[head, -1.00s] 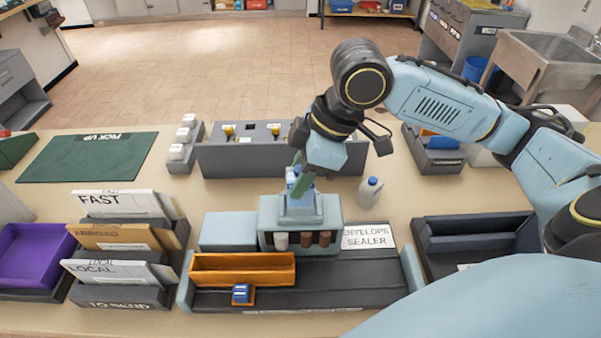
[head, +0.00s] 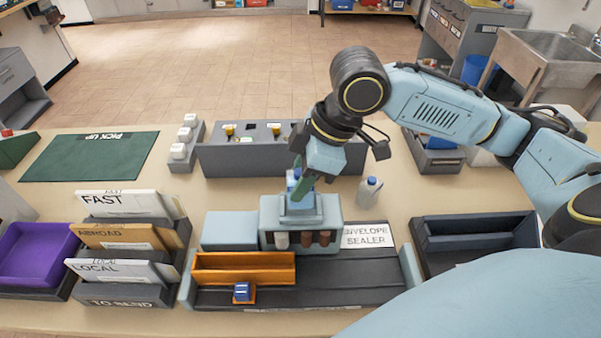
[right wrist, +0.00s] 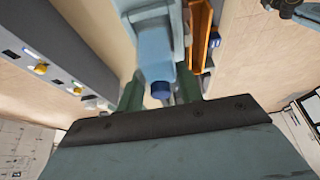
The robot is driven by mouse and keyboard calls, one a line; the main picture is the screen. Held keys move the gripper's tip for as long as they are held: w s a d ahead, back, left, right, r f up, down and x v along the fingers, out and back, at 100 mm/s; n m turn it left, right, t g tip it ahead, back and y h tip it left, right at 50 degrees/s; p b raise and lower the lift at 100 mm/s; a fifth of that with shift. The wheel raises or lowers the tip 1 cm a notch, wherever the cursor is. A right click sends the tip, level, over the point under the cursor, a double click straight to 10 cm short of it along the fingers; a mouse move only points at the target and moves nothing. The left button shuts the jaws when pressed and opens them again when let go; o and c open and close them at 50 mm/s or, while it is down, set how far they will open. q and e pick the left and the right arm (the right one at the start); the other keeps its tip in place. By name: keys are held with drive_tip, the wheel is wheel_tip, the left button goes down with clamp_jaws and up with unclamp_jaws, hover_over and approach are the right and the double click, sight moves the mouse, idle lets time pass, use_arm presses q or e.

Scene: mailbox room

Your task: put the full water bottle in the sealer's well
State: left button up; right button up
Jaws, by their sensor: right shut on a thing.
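The envelope sealer (head: 274,220) stands at the middle of the table, its light-blue block and square collar (head: 298,205) under my right gripper. My right gripper (head: 299,188) points down and is shut on a bottle (head: 292,180), mostly hidden in the head view. A second, pale bottle (head: 369,192) with a blue cap stands upright on the table, right of the sealer. My left gripper is not in view.
A grey panel with yellow knobs (head: 223,160) stands behind the sealer. An orange tray (head: 240,262) and small blue block (head: 242,292) are in front. Letter racks (head: 128,294) stand left, a dark tray (head: 470,240) right. Bare table surrounds the second bottle.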

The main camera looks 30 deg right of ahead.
drive_tip(key=shift+f, duration=0.6)
drive_tip(key=shift+f+p, duration=0.2)
drive_tip(key=shift+p, duration=0.3)
drive_tip(key=o, duration=1.1)
wheel_tip(320, 180, up, 7)
drive_tip(key=p, duration=0.9)
